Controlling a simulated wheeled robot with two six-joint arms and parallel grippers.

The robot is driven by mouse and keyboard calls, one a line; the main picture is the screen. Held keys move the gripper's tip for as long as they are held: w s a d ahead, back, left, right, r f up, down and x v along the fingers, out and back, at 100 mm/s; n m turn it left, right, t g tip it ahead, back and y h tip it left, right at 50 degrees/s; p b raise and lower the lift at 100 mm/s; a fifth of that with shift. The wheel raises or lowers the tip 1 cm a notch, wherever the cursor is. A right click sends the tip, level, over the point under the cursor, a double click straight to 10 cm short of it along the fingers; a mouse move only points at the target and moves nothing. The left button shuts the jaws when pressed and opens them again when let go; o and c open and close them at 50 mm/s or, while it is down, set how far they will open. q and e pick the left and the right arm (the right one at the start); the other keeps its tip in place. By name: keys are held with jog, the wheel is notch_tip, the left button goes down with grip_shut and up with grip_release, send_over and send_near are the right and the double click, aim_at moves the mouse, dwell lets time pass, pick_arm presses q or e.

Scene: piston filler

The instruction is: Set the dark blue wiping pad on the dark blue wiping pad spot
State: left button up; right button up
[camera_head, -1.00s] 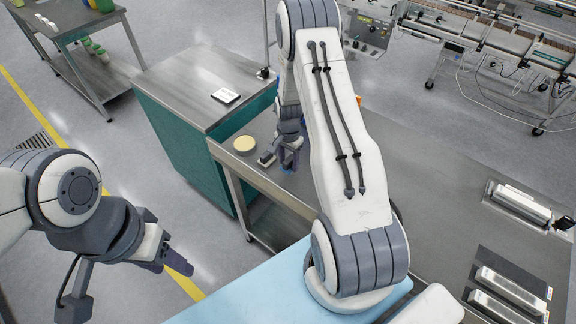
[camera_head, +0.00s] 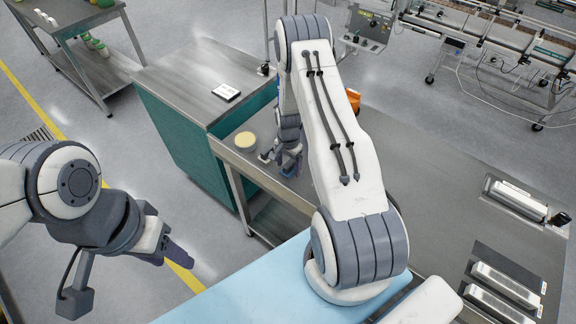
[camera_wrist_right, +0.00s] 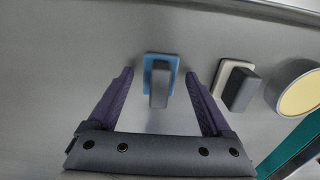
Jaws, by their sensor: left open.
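A blue wiping pad (camera_wrist_right: 149,78) with a grey block handle lies on the grey metal table, seen in the right wrist view. My right gripper (camera_wrist_right: 160,82) is open, with its two purple fingers on either side of the pad and a gap on each side. In the head view my right gripper (camera_head: 284,163) is low over the table's far left part, and the blue pad is mostly hidden there. My left gripper (camera_head: 125,280) is open and empty above the floor at the left. I cannot make out a dark blue pad spot.
A second pad (camera_wrist_right: 238,85), with a whitish base and dark handle, lies just right of the right gripper. Beyond it stands a round container with a yellow top (camera_wrist_right: 303,95). A teal cabinet (camera_head: 180,140) adjoins the table (camera_head: 430,190); the table's middle is clear.

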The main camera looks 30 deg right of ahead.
aim_at(289, 164)
jog(key=shift+r, duration=0.4)
notch_tip(289, 164, up, 11)
jog(key=b, duration=0.4)
jog(key=s+a+r+n, duration=0.2)
jog(key=a+r+n, duration=0.5)
jog(key=a, duration=0.6)
jog(key=s+a+r+n, duration=0.8)
jog(key=s+a+r, duration=0.1)
jog(key=s+a, duration=0.35)
jog(key=s+a+r+n+y, duration=0.1)
jog(key=s+a+n, duration=0.2)
jog(key=s+n, duration=0.3)
jog(key=s, duration=0.5)
jog(key=shift+s+a+r+n, duration=0.2)
jog(key=shift+r+n, duration=0.1)
jog(key=shift+r, duration=0.1)
